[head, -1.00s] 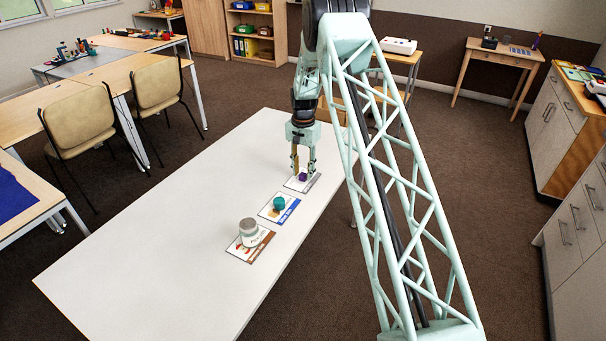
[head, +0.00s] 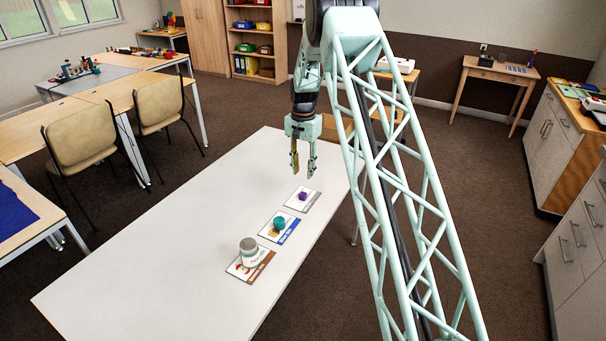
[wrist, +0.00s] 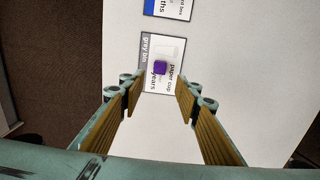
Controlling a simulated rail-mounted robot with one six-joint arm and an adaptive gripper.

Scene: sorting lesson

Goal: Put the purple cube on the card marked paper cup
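The purple cube (head: 302,196) rests on the farthest card (head: 312,203) on the white table. In the wrist view the cube (wrist: 160,68) sits near the middle of that card (wrist: 148,82), which reads "paper cup" and has a grey band reading "gray bin". My gripper (head: 303,176) is above and behind the cube, apart from it. In the wrist view its fingers (wrist: 157,97) are spread wide with nothing between them.
A teal object (head: 279,223) stands on the middle card with a blue band (head: 288,232). A grey-and-white jar (head: 249,252) stands on the nearest card with a brown band (head: 262,267). The left part of the white table (head: 165,245) is clear.

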